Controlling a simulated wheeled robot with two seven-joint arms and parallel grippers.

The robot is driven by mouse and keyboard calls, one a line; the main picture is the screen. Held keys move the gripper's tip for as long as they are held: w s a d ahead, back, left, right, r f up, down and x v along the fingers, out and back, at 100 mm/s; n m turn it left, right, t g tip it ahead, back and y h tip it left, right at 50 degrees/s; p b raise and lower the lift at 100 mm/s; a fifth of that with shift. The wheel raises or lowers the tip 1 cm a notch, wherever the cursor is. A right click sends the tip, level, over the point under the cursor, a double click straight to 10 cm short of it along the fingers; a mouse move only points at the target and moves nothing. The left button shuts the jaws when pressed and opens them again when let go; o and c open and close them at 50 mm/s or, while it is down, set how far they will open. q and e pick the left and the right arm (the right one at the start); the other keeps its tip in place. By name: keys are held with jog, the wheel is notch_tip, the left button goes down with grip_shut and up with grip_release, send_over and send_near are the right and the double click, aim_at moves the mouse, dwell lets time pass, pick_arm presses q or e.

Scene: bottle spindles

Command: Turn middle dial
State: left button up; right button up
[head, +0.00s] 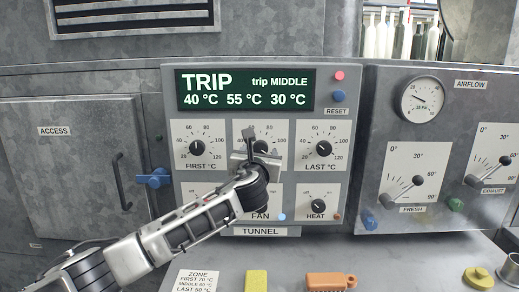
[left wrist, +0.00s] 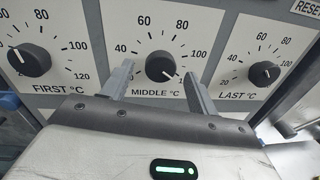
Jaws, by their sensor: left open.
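The middle dial (left wrist: 160,68) is a round black knob on a white scale plate marked MIDDLE °C. A small light mark sits at its lower right, but I cannot read its exact setting. In the head view the middle dial (head: 261,146) is partly hidden by my left gripper (head: 251,143). In the left wrist view my left gripper (left wrist: 160,88) is open, with one finger on each side of the knob. I cannot tell whether the fingers touch it. My right gripper is not in view.
The FIRST dial (head: 196,148) and LAST dial (head: 323,148) flank it. Above, a green display (head: 247,90) reads TRIP, trip MIDDLE, 40, 55, 30 °C. A card (head: 198,280) lists zone temperatures. A yellow block (head: 256,281) and an orange brush (head: 331,281) lie on the ledge.

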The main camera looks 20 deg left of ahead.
pick_arm(q)
jog(key=shift+x, duration=0.95)
jog(key=c, duration=1)
